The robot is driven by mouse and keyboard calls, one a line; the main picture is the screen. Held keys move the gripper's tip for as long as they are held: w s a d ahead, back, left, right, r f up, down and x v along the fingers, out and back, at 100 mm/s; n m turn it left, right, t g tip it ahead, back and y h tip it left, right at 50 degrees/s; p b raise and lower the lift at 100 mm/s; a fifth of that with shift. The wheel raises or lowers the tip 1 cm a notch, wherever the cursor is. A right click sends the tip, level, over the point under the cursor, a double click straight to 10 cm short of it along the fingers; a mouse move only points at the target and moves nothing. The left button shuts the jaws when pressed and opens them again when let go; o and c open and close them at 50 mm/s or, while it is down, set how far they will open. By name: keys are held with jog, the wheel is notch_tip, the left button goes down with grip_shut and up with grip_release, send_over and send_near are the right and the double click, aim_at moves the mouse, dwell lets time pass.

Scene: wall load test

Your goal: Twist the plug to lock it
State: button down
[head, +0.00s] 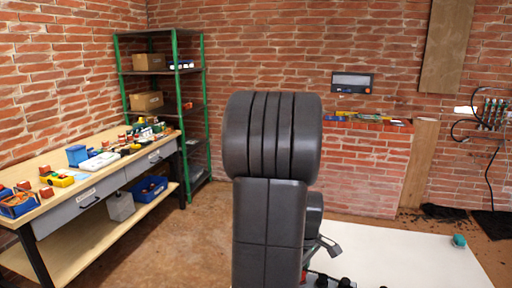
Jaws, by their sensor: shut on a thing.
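My dark arm stands upright in the middle of the head view and covers much of the scene behind it. No plug can be made out with certainty. A panel with sockets or connectors (490,112) is on the brick wall at the far right, with dark cables (491,165) hanging from it. I cannot tell whether a plug sits in it.
A workbench (95,230) with tools and blue bins stands left. A green-framed shelf (176,100) is in the corner. A brick ledge (365,160) with small items juts from the back wall. A white board (400,262) lies low at right, with a teal object (459,241).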

jog(key=shift+m, duration=1.7)
jog(key=c, duration=1.4)
grip_release()
jog(key=shift+r+p, duration=0.15)
jog(key=shift+p, duration=0.15)
jog(key=shift+r+p, duration=2.8)
jog(key=shift+r, duration=0.6)
jog(key=shift+f, duration=0.15)
notch_tip(320, 180, down, 7)
jog(key=b, duration=0.6)
